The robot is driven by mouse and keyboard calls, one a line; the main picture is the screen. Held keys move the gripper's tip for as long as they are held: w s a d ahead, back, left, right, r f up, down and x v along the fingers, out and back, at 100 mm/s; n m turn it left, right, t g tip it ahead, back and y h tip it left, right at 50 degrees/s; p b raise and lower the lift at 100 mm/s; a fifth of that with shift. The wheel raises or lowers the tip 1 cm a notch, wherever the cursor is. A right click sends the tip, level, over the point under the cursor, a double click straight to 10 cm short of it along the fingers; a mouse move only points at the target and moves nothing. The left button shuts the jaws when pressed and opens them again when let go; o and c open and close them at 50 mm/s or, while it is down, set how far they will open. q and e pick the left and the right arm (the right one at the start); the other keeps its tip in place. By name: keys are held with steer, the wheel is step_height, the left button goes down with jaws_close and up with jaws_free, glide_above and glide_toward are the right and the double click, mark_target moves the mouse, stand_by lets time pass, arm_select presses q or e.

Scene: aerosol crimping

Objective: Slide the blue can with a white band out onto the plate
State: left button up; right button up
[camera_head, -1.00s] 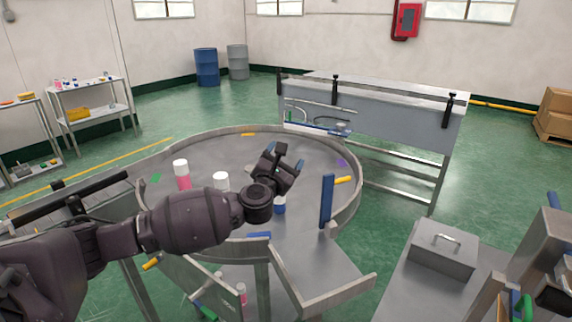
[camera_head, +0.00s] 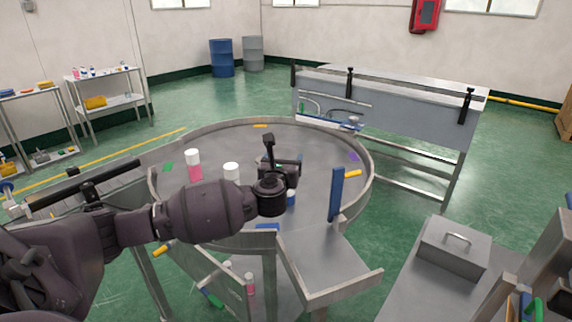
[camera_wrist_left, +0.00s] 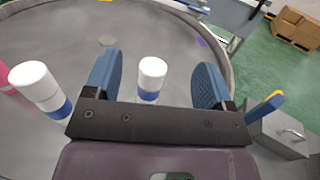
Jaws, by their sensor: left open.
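A white-topped can with a blue band (camera_wrist_left: 150,80) stands upright between the open fingers of my left gripper (camera_wrist_left: 152,82) in the left wrist view, with clear gaps on both sides. In the head view its blue part (camera_head: 291,198) shows just beside my left gripper (camera_head: 284,155), which hides most of it. The can stands on the round metal table (camera_head: 240,137). The flat metal plate (camera_head: 322,262) adjoins the table's front right edge, with an upright blue guide (camera_head: 336,194) at its corner. My right gripper is not in view.
A pink can with white cap (camera_head: 194,166) and another white-topped can (camera_head: 231,173) stand on the table left of the gripper. A raised rim (camera_head: 368,180) edges the table. A grey lidded box (camera_head: 453,248) stands at right. The plate is bare.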

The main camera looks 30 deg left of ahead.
arm_select(q)
step_height(320, 180, down, 8)
steer(key=x, duration=0.6)
steer(key=shift+r, duration=0.35)
steer(key=shift+w+a, duration=0.2)
steer(key=shift+w, duration=0.3)
steer(key=shift+w+a, duration=0.1)
steer(key=shift+w, duration=0.05)
